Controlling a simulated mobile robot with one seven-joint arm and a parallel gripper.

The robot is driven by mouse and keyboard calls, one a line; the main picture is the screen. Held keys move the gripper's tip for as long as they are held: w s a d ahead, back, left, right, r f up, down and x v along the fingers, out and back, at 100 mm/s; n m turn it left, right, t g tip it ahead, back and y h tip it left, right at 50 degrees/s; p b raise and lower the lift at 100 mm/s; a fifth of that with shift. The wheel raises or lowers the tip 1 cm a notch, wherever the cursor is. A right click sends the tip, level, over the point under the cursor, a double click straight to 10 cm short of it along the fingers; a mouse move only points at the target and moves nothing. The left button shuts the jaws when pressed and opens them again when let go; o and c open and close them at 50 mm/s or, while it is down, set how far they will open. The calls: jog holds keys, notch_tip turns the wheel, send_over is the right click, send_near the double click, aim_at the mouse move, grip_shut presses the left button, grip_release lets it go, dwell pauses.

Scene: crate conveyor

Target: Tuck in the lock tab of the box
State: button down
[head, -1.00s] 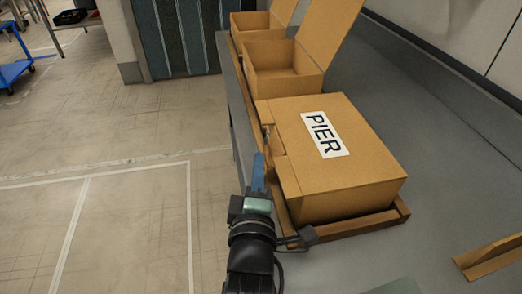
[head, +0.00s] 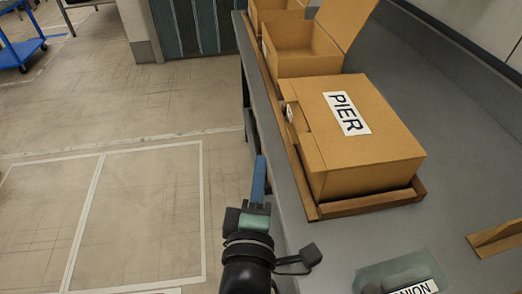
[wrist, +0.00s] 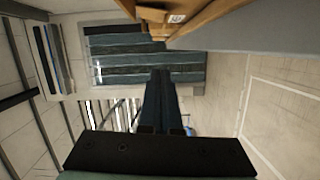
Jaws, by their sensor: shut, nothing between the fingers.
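The closed cardboard box (head: 375,135) carries a white "PIER" label and sits in a low wooden frame (head: 365,205) on the grey bench. Its lid is down. A notch and a small pale tab-like piece (head: 290,113) show at the lid's left edge; I cannot tell exactly how the lock tab sits. My gripper (head: 261,160) is shut and empty, left of the box's near left corner and apart from it, beside the bench edge. In the wrist view, the closed blue fingers (wrist: 160,74) touch nothing; cardboard shows above them.
Open boxes (head: 302,62) with raised lids stand behind the closed box. A clear tray with a label (head: 400,272) lies at the near right, and a wooden strip (head: 497,238) at the right. The floor left of the bench is clear. A blue cart (head: 22,52) stands far left.

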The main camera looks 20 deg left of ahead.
jog(key=shift+v, duration=1.45)
jog(key=shift+s+a, duration=0.1)
